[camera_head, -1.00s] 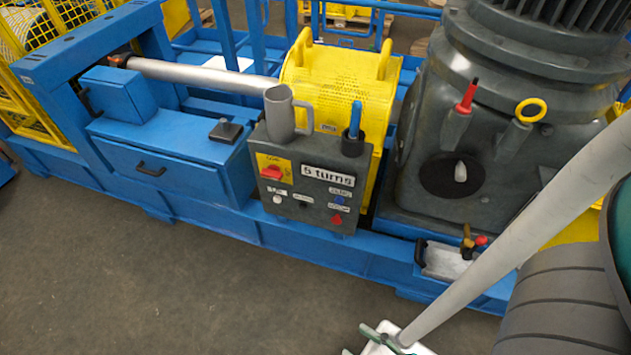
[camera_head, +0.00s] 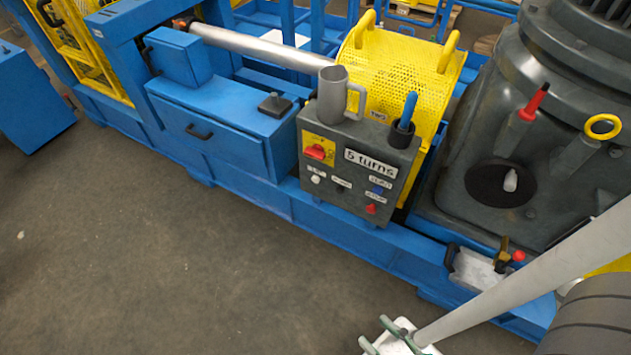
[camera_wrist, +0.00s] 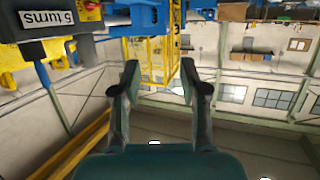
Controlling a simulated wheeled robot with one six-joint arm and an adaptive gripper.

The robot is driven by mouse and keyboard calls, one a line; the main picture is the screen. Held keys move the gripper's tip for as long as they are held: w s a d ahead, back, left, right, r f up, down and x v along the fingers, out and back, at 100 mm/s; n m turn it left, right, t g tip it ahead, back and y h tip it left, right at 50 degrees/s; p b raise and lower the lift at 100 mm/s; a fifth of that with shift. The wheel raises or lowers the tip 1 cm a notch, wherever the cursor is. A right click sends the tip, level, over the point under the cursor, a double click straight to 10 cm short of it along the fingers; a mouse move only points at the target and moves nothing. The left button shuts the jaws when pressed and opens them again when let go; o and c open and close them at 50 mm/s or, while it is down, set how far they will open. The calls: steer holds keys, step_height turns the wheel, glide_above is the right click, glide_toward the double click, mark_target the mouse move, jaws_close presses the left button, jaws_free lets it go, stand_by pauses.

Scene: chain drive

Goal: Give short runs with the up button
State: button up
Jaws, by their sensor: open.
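The grey control box (camera_head: 335,205) stands on the blue frame, with a "5 turns" plate (camera_head: 370,163) on its face. Below the plate are a white button (camera_head: 315,179), a black button (camera_head: 341,187), a blue button (camera_head: 377,190) and a red button (camera_head: 371,209). Their small labels are too blurred to tell which is up. A red switch (camera_head: 316,152) sits on a yellow plate. My gripper (camera_head: 378,334) is low in front of the frame, apart from the box. In the wrist view my gripper (camera_wrist: 159,78) is open and empty; the box (camera_wrist: 32,38) shows upside down at upper left.
A grey mug (camera_head: 331,97) and a cup with a blue-handled tool (camera_head: 403,128) are on top of the box. A yellow perforated guard (camera_head: 395,70) stands behind, a large grey gear housing (camera_head: 500,150) at right. The floor (camera_head: 180,270) in front is clear.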

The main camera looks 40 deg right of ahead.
jaws_close()
stand_by(1.4)
